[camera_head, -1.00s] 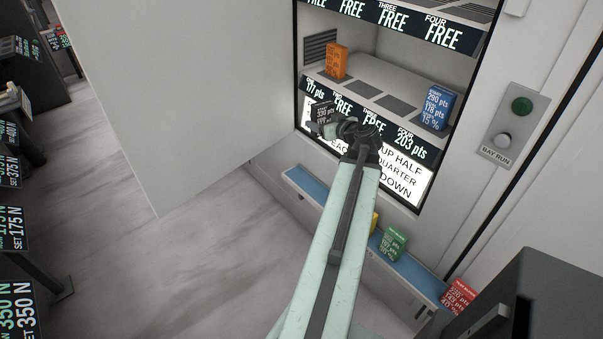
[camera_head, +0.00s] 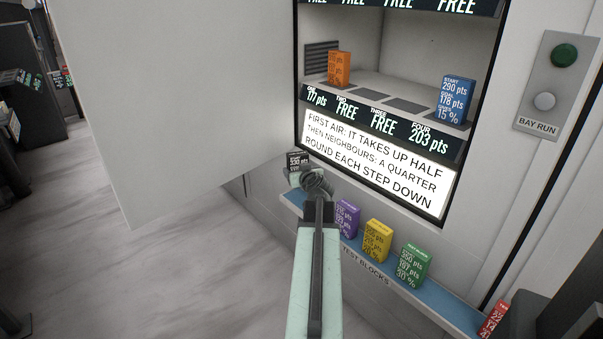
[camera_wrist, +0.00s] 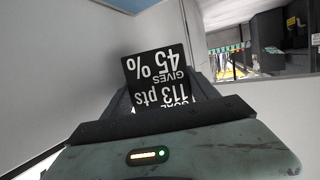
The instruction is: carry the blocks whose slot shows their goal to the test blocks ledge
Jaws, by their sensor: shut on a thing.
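My gripper (camera_head: 309,180) is shut on a black block (camera_head: 297,161), held near the left end of the blue test blocks ledge (camera_head: 450,303). Whether it touches the ledge cannot be told. The wrist view shows the black block (camera_wrist: 158,75) between the jaws, its print upside down: goal 113 pts, gives 45 %. On the ledge stand a purple block (camera_head: 346,217), a yellow block (camera_head: 377,241) and a green block (camera_head: 412,265). In the bay, an orange block (camera_head: 339,68) stands above the sign's 177 pts and a blue block (camera_head: 454,99), goal 178 pts, above 203 pts.
A red block (camera_head: 494,318) is at the ledge's right end, partly hidden. A large white panel (camera_head: 190,100) stands to the left of the bay. A button panel marked BAY RUN (camera_head: 559,80) is on the right wall. Grey floor (camera_head: 190,275) is clear at the lower left.

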